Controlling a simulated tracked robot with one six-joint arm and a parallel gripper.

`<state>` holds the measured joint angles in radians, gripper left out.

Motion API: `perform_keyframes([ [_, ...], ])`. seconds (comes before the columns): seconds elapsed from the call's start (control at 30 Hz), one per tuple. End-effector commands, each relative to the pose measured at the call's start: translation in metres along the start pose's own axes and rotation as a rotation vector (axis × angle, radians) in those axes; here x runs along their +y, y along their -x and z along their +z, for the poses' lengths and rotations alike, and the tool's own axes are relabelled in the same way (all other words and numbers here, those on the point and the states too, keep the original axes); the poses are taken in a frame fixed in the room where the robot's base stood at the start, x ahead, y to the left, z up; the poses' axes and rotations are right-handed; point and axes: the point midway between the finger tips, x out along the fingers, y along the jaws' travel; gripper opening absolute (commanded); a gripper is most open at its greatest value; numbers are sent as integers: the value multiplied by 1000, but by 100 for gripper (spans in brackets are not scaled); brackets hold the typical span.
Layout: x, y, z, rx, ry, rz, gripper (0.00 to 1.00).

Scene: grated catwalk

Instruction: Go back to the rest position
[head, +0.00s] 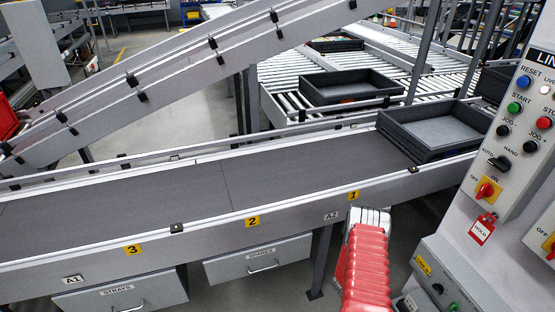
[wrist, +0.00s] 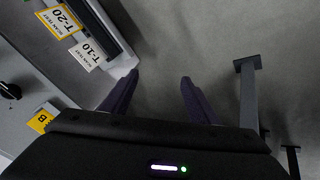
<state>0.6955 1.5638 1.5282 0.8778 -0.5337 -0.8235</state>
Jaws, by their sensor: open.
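My gripper (wrist: 159,76) shows in the wrist view with its two dark fingers spread apart and nothing between them. Bare grey floor lies behind the gap. The left fingertip appears close to the pale corner of a grey unit (wrist: 60,85); I cannot tell whether they touch. This unit carries a yellow T-20 label (wrist: 60,21), a white T-10 label (wrist: 85,54) and a yellow B label (wrist: 41,121).
A conveyor (head: 180,195) crosses the head view, with a dark tray (head: 435,133) at its right end. A control panel (head: 507,130) stands at right. Drawers (head: 258,258) sit below the conveyor. A metal post (wrist: 248,95) stands right of my fingers.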

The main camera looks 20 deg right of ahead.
Motion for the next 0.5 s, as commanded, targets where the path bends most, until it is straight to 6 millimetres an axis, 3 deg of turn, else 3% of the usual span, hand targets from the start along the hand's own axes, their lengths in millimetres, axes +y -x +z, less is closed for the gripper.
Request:
perform_keyframes([
  [0.2,-38,56,-38,-41,-24,-172,55],
  [0.5,-75,144,-71,-115,-20,-348,55],
])
